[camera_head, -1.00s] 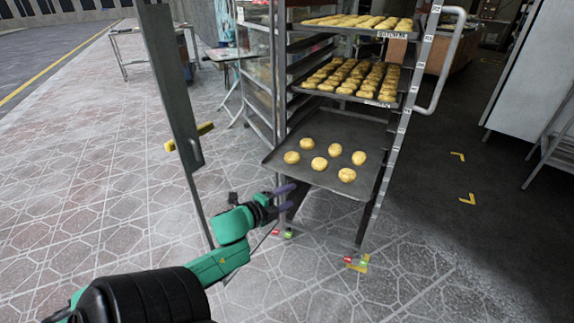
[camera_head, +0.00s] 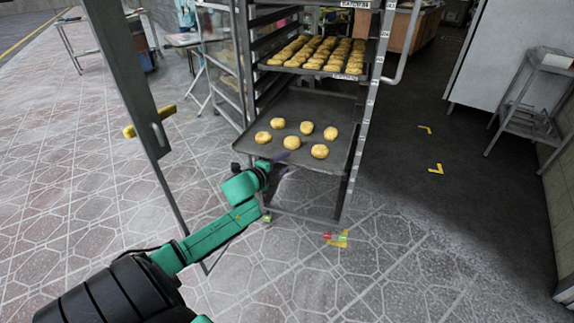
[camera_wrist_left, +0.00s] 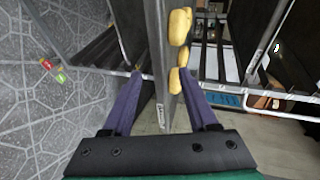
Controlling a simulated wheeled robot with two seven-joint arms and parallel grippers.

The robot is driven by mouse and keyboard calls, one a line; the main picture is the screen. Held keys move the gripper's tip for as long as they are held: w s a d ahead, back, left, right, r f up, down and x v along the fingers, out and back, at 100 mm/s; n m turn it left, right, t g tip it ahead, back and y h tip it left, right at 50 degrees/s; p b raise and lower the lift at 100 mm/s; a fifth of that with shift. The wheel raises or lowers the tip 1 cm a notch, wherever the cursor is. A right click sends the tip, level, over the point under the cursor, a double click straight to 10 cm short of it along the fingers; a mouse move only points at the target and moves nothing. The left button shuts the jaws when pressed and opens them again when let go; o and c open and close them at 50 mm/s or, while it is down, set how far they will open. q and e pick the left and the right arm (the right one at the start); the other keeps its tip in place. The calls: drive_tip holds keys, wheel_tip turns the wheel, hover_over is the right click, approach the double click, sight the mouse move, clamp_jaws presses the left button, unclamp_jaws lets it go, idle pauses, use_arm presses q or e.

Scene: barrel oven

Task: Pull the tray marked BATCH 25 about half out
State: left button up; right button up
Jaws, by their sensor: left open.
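The low tray (camera_head: 219,142) holds several round buns and sticks out of the front of the rack. Its front edge also shows in the left wrist view (camera_wrist_left: 155,45), upright in the picture, with a pale label too small to read. My left gripper (camera_head: 281,165) is at this front edge; in the left wrist view its purple fingers (camera_wrist_left: 160,88) are open, one on each side of the edge, with gaps between. The middle tray (camera_head: 304,71) is full of buns and has a label that I cannot read. My right gripper is not in view.
The metal rack (camera_head: 364,120) has a curved handle (camera_head: 405,45) on its right. A tall grey post or door edge (camera_head: 135,95) with a yellow bar (camera_head: 150,121) stands left of the rack, close to my arm.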

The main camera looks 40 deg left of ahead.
use_arm(q)
drive_tip(key=shift+x, duration=1.5)
drive_tip(key=shift+s, duration=0.1)
clamp_jaws()
